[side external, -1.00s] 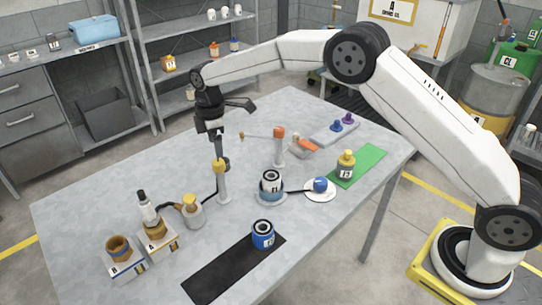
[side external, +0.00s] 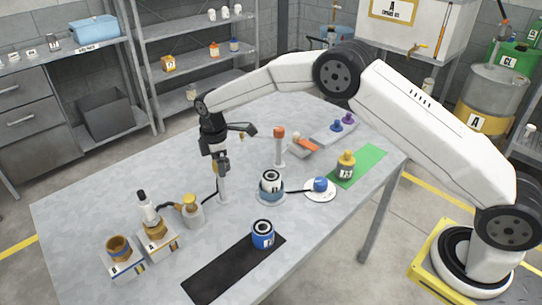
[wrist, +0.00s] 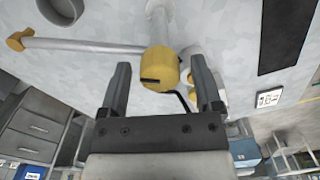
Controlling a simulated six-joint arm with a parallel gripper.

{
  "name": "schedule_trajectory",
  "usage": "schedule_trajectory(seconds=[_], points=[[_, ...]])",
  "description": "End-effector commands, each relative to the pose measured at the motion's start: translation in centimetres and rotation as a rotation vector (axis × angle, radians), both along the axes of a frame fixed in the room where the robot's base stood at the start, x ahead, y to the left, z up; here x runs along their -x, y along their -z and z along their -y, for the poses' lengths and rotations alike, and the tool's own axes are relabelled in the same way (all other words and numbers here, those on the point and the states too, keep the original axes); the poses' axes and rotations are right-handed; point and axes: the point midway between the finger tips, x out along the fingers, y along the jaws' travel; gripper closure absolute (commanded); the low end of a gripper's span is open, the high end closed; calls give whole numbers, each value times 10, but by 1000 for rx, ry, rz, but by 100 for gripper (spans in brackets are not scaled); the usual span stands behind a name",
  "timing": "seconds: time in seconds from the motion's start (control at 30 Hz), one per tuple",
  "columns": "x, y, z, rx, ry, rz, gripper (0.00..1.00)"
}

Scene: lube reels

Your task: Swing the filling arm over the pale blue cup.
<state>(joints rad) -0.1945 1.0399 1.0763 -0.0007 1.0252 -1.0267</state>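In the wrist view, the yellow head (wrist: 158,70) is between my open fingers, with gaps on both sides. A pale rod (wrist: 85,46) runs left from beside the head to a yellow tip (wrist: 20,40). In the side view my gripper covers part of this area.
An orange-topped post (side external: 279,148) stands right of my gripper. The table's back left is clear.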

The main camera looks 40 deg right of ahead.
Motion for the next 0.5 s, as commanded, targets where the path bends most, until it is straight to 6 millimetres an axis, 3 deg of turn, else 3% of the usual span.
schedule_trajectory(seconds=[0.03, 0.23, 0.5], points=[[0, 0, 0, 0, 0, 0, 36], [0, 0, 0, 0, 0, 0, 99], [0, 0, 0, 0, 1, -1, 100]])
